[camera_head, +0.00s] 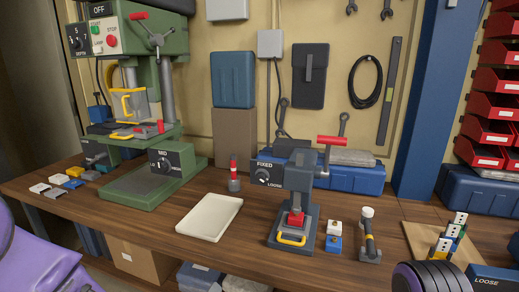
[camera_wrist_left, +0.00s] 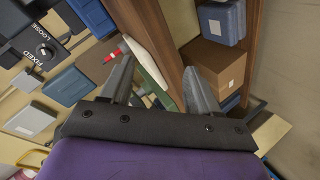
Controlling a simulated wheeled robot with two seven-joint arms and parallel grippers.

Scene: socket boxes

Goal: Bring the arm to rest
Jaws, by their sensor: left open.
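My left arm (camera_head: 38,258), purple, shows at the lower left corner of the head view, in front of the bench edge. Its gripper is outside that view. In the left wrist view my left gripper (camera_wrist_left: 160,85) has its two grey fingers spread apart with nothing held between them. The bench edge and a white tray show beyond the fingers, tilted in the picture. My right gripper is in neither view.
The wooden bench (camera_head: 120,222) carries a green drill press (camera_head: 150,185), a white tray (camera_head: 209,217), a grey press with a red handle (camera_head: 298,180), and small blocks (camera_head: 334,244). Red bins (camera_head: 492,105) hang at right. A cardboard box (camera_head: 135,260) stands beneath the bench.

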